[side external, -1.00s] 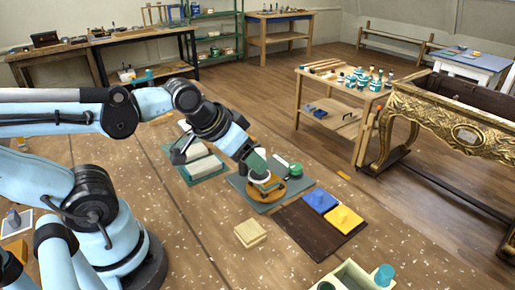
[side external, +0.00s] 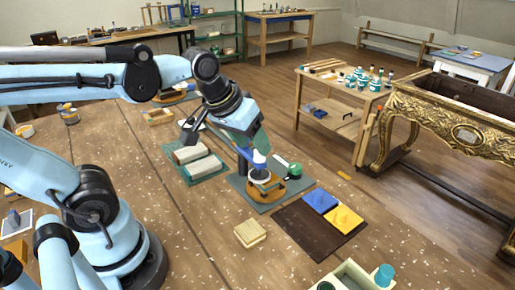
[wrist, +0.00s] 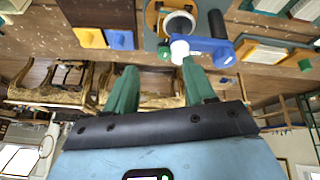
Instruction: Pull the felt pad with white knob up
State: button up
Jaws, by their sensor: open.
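The white knob (side external: 259,157) stands at the top of a small blue fixture on a round orange-brown base (side external: 268,190). In the wrist view the white knob (wrist: 180,50) sits at the end of a blue arm (wrist: 208,46), near a pale round cup (wrist: 178,24). I cannot clearly make out the felt pad. My gripper (side external: 258,142) is just above the knob in the side view. In the wrist view my gripper (wrist: 160,64) has its green fingers apart, with the knob near the right fingertip. Nothing is visibly held.
A green-topped item (side external: 295,169) stands close on the right of the fixture. A dark board (side external: 300,228) with blue and yellow blocks lies in front. A tray with pale blocks (side external: 197,160) is at left, and a wooden block (side external: 249,233) is nearer.

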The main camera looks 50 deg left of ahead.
jog(key=w+a+r+n+g, duration=0.3)
jog(key=w+r+n+g, duration=0.3)
jog(key=n, duration=0.6)
jog(key=f, duration=0.7)
jog(key=s+f, duration=0.1)
jog(key=f, duration=0.3)
jog(key=shift+a, duration=0.2)
grip_shut()
